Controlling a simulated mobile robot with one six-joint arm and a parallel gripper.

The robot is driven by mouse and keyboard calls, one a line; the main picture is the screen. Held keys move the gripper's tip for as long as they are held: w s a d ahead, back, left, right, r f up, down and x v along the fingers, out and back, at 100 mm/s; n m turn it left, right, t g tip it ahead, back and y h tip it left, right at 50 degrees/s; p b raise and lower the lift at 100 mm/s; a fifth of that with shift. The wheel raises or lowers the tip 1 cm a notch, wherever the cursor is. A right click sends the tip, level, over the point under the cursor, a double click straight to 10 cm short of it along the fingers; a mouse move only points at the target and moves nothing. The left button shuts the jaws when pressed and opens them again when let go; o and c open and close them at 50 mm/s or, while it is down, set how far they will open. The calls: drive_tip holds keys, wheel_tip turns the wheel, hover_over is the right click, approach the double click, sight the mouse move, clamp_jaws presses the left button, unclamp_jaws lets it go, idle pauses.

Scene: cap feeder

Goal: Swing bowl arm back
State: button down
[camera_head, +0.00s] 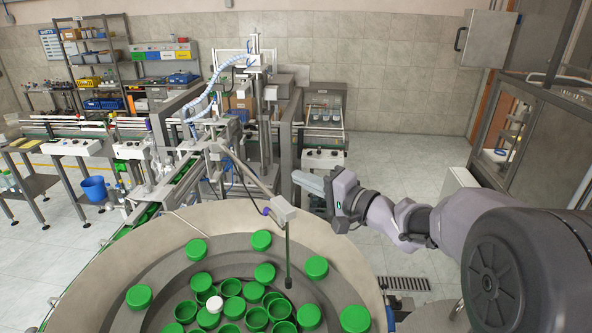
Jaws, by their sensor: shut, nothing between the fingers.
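The feeder bowl (345,262) is a wide beige-rimmed round bowl with a dark inner ledge. Green caps (261,240) lie in it, some open side up, with one white cap (214,304) among them. The bowl arm (245,172) is a thin grey bar slanting from the machine over the rim to a pale block, with a dark rod hanging down into the bowl. My gripper (300,182) comes from the right, pointing left, and is shut and empty. In the picture it is just above and right of the block; I cannot tell whether it touches the bar.
A filling machine (255,110) with frames and a conveyor stands behind the bowl. A conveyor line (75,146) and a blue bin (94,188) are at left. A metal-framed glass enclosure (515,110) stands at right. Tiled floor (400,155) is clear between.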

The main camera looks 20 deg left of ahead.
drive_tip(key=a+f, duration=0.1)
drive_tip(key=a, duration=0.8)
drive_tip(key=shift+s+f, duration=0.15)
drive_tip(key=shift+s+a, duration=0.1)
